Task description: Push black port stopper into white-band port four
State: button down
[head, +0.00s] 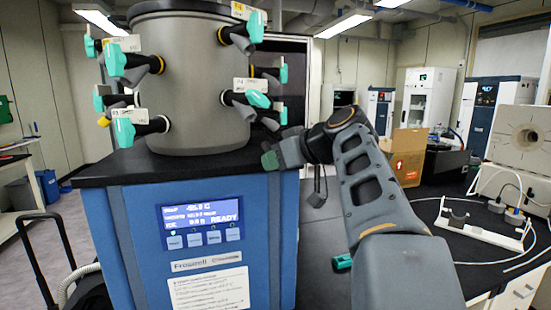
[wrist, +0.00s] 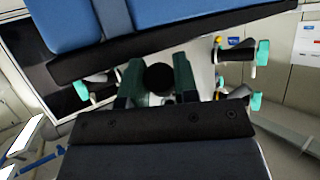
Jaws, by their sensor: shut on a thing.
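My gripper (head: 270,158) is beside the right top edge of the blue freeze dryer, below and right of the grey drum's ports. In the wrist view, the green fingers of my gripper (wrist: 158,92) are shut on a round black stopper (wrist: 158,77). The stopper cannot be made out in the head view. The drum (head: 190,80) carries several ports with teal valves and white tags. One tag (head: 248,85) on the right front, above a teal-handled port (head: 240,99), seems to read P4. I cannot make out a white band on any port.
The blue cabinet (head: 140,240) has a black top (head: 110,168) and a lit display (head: 200,213). The black bench (head: 455,215) at right holds a cardboard box (head: 408,152) and a white stand (head: 480,225). A teal piece (head: 342,262) lies beside my arm. Valve handles stick out from the drum.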

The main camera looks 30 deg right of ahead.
aim_at(266, 142)
jog(key=shift+w+r+p, duration=0.8)
jog(key=shift+r+p, duration=0.3)
jog(key=shift+p, duration=0.25)
jog(key=shift+w+a+r+p, duration=0.2)
jog(key=shift+w+r+p, duration=0.25)
jog(key=shift+w+p, duration=0.15)
jog(key=shift+w+a+r+p, duration=0.2)
jog(key=shift+w+r+p, duration=0.25)
jog(key=shift+w+p, duration=0.1)
jog(key=shift+s+r, duration=0.15)
jog(key=shift+w+a+r+p, duration=0.2)
jog(key=shift+w+r+p, duration=0.35)
jog(key=shift+w+r, duration=0.1)
jog(key=shift+w+a+r+p, duration=0.2)
jog(key=shift+w+r+p, duration=0.35)
jog(key=shift+w+r, duration=0.1)
dwell(1.2)
jog(key=c, duration=0.8)
grip_release()
jog(key=shift+f, duration=0.1)
jog(key=shift+s, duration=0.1)
jog(key=b+v, duration=0.1)
jog(key=v, duration=1.2)
jog(key=shift+s, duration=0.3)
